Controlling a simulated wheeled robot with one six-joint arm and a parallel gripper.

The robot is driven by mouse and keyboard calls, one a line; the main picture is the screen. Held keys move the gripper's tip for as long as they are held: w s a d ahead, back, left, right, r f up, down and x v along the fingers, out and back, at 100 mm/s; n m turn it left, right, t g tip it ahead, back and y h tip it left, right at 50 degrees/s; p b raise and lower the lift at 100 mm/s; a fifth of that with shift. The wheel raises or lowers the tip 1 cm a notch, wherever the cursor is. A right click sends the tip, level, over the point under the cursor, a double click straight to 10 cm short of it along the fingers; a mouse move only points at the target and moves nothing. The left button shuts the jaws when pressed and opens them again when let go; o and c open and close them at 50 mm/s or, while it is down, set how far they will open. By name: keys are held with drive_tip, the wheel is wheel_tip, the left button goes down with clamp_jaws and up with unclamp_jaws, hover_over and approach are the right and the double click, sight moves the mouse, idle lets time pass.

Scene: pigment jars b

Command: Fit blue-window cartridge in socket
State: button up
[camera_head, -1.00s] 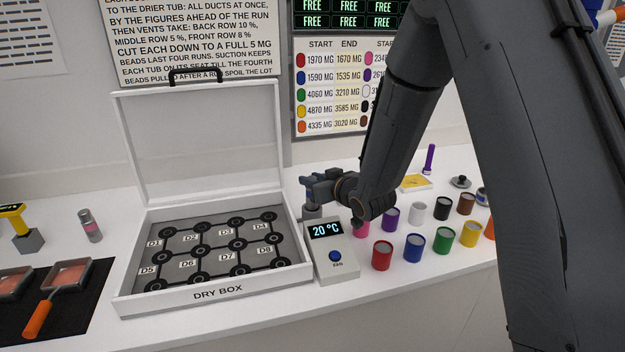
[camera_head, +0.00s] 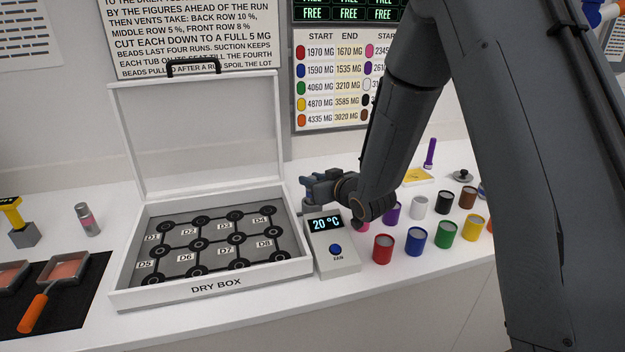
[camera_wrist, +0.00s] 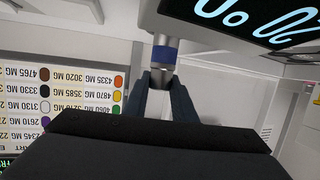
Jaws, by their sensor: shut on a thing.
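My gripper (camera_head: 309,187) is low behind the fan box, at the dry box's right side. In the wrist view my gripper (camera_wrist: 163,78) is shut on the cartridge (camera_wrist: 165,54), a pale cylinder with a blue band just beyond the fingertips. The cartridge's far end meets a silvery collar by the fan box. I cannot tell whether this collar is the socket or part of the cartridge, nor how deep anything sits. In the head view a grey cylindrical piece shows under my gripper, partly hidden by the fan box.
The fan box (camera_head: 340,258) reads 20 °C and stands close in front of my gripper. The open dry box (camera_head: 212,289) is to its left. Several coloured jars, including a red jar (camera_head: 382,249), stand to the right. The pink jar is partly hidden by my wrist.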

drive_tip(key=shift+f+b, duration=0.3)
drive_tip(key=shift+f, duration=0.2)
drive_tip(key=o, duration=1.2)
drive_tip(key=shift+c, duration=0.2)
drive_tip(key=b+v, duration=0.2)
drive_tip(key=v, duration=0.5)
drive_tip(key=shift+s+d, duration=0.2)
drive_tip(key=shift+s, duration=0.15)
drive_tip(key=shift+r, duration=0.1)
